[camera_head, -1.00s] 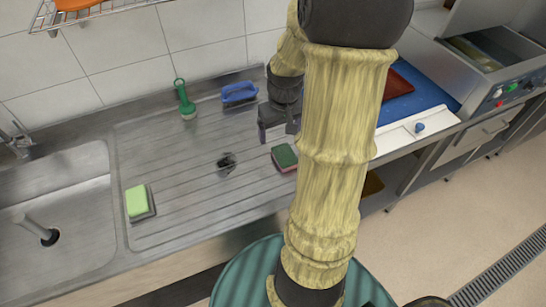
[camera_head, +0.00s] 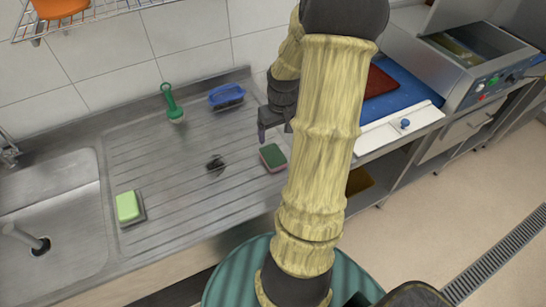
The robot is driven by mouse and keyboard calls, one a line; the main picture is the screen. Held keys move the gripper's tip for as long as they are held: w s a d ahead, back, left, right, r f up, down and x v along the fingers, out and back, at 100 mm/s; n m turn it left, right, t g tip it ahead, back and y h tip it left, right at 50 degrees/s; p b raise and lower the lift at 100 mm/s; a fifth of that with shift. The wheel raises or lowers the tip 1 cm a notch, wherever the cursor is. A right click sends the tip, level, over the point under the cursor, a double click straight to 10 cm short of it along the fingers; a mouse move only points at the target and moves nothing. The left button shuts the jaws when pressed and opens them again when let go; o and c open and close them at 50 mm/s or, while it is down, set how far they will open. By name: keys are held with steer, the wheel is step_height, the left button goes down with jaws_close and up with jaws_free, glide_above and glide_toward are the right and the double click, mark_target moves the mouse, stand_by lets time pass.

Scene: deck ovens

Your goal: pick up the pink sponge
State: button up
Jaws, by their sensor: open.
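A sponge with a dark green top and a pink lower side (camera_head: 273,158) lies on the ribbed steel drainboard, just left of my arm. My gripper (camera_head: 274,136) points down, a little above and behind this sponge in the picture. It is open, with no object seen between its fingers. Its height above the drainboard is hard to tell. My arm passes close to the sponge's right side in the picture.
A light green and grey sponge (camera_head: 128,206) lies near the sink (camera_head: 60,195). A green-handled brush (camera_head: 171,104), a blue brush (camera_head: 227,96) and a dark drain spot (camera_head: 215,163) are on the drainboard (camera_head: 180,190). A blue board (camera_head: 398,84) lies right.

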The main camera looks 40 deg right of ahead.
glide_above(273, 155)
steer(key=s, duration=0.1)
step_height(273, 155, down, 8)
steer(key=shift+d, duration=0.1)
steer(key=shift+s, duration=0.25)
steer(key=shift+w, duration=0.1)
steer(key=shift+f+p, duration=0.3)
steer(key=shift+f, duration=0.15)
steer(key=shift+w+f+p, duration=0.1)
steer(key=shift+w+f, duration=0.1)
steer(key=shift+f, duration=0.5)
steer(key=shift+w+f+p, duration=0.15)
steer(key=shift+w+f, duration=0.05)
steer(key=shift+f, duration=0.5)
steer(key=shift+w+f+p, duration=0.1)
steer(key=shift+w+f, duration=0.1)
steer(key=shift+f, duration=0.5)
steer(key=c, duration=1.2)
steer(key=shift+o, duration=0.2)
